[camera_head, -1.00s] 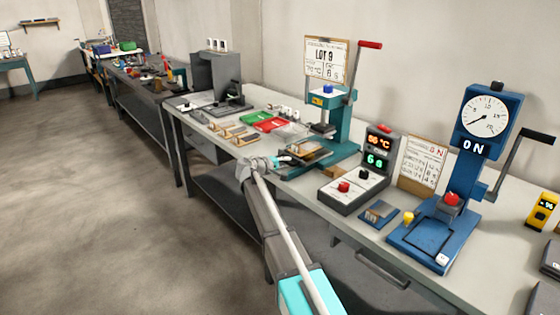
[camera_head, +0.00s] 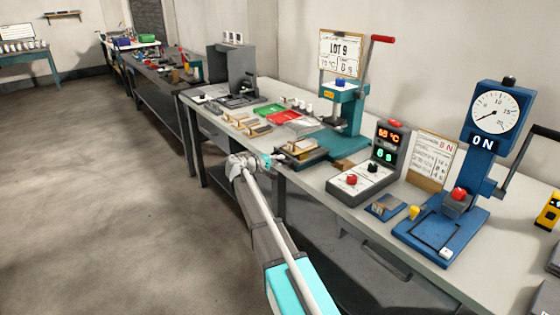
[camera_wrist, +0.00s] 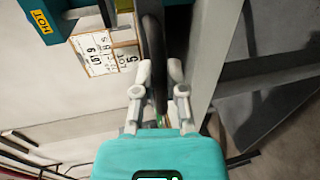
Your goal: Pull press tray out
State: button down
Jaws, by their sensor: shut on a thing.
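The teal press (camera_head: 346,112) stands on the bench with its red-handled lever raised and a LOT 9 sheet behind it. The press tray (camera_head: 303,152), dark with a tan edge, sits on the front side of the press base, drawn out from under the press head. My gripper (camera_head: 267,161) is at the tray's front end, over the bench's front edge. In the wrist view my gripper (camera_wrist: 156,95) is shut on the dark tray handle (camera_wrist: 153,55), one finger on each side. The teal press head, marked HOT, also shows there at top left.
Red and green trays (camera_head: 283,117) and small tan blocks (camera_head: 245,123) lie to the left. The floor in front is clear.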

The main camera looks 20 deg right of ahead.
jog(key=shift+w, duration=0.2)
jog(key=c, duration=0.9)
grip_release()
jog(key=shift+w, duration=0.15)
jog(key=shift+o, duration=1.1)
jog(key=shift+d, duration=0.1)
